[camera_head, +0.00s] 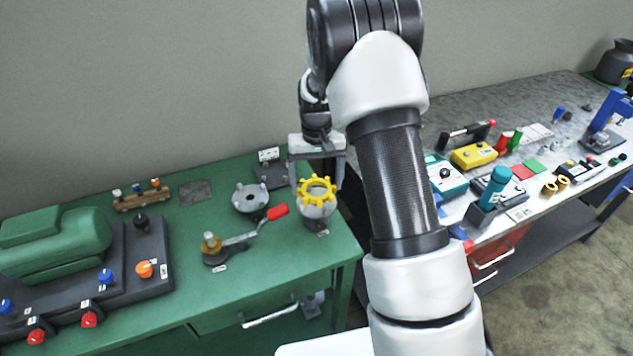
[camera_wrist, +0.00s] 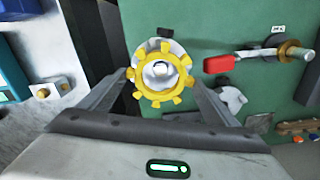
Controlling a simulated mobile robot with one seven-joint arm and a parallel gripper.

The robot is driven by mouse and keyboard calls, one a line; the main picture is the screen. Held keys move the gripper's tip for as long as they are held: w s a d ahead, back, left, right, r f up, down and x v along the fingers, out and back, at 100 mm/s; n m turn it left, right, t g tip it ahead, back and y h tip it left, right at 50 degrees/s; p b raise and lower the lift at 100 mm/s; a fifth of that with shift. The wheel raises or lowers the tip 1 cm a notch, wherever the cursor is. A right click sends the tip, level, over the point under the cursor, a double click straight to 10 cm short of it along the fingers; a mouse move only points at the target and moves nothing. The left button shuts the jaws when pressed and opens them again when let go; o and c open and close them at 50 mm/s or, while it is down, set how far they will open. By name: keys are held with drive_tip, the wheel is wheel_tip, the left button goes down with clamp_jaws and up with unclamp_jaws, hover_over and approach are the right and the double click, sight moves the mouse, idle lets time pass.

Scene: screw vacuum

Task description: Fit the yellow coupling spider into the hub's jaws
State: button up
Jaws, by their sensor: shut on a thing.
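The yellow coupling spider (camera_head: 316,190) is a toothed ring with an open centre. It appears in the head view right over a grey hub (camera_head: 314,212), and large in the wrist view (camera_wrist: 146,88). My gripper (camera_head: 317,180) has one finger on each side of the spider and is shut on it; both fingers also show in the wrist view (camera_wrist: 160,78). Grey metal of the hub (camera_wrist: 160,47) shows behind the ring. I cannot tell whether the spider's lobes sit between the jaws or rest above them.
A second grey flanged part (camera_head: 249,198) stands just left of the hub. A red-handled lever (camera_head: 250,234) lies close in front. A green motor (camera_head: 55,242) fills the left of the green bench (camera_head: 190,235). A grey workbench (camera_head: 533,95) with many tools is at right.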

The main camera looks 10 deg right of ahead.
drive_tip(key=shift+f+b, duration=0.5)
drive_tip(key=shift+f, duration=0.2)
idle(0.4)
drive_tip(key=shift+r, duration=0.4)
drive_tip(key=shift+f+b, duration=0.3)
drive_tip(key=shift+f, duration=0.3)
idle(1.5)
drive_tip(key=o, duration=1)
drive_tip(key=shift+o, duration=0.2)
wheel_tip(320, 180, up, 17)
drive_tip(key=shift+r+p, duration=0.2)
drive_tip(key=shift+p, duration=0.1)
